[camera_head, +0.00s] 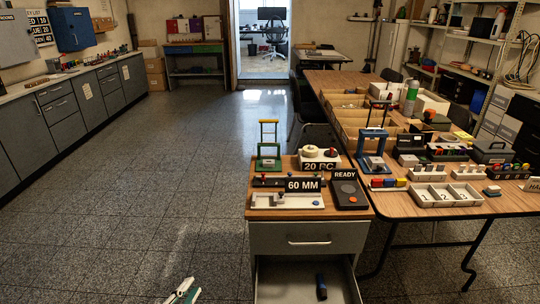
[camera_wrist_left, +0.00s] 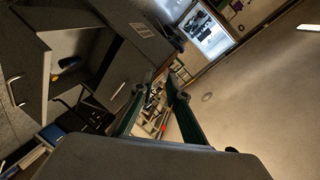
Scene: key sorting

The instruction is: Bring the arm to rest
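My left gripper (camera_head: 186,290) shows at the bottom edge of the head view, low over the bare floor and left of the drawer cabinet (camera_head: 306,238). Its fingers are apart with nothing between them. In the left wrist view the two green-sided fingers (camera_wrist_left: 162,82) have a gap, with only distant background behind it. The rest of my left arm is out of the head view. My right gripper is in neither view.
The cabinet's lower drawer (camera_head: 347,290) stands open, with a dark blue object (camera_head: 321,287) inside. Labelled fixtures cover the cabinet top. A long wooden table (camera_head: 440,211) with trays and boxes stands at the right. The floor (camera_head: 150,190) at left is clear.

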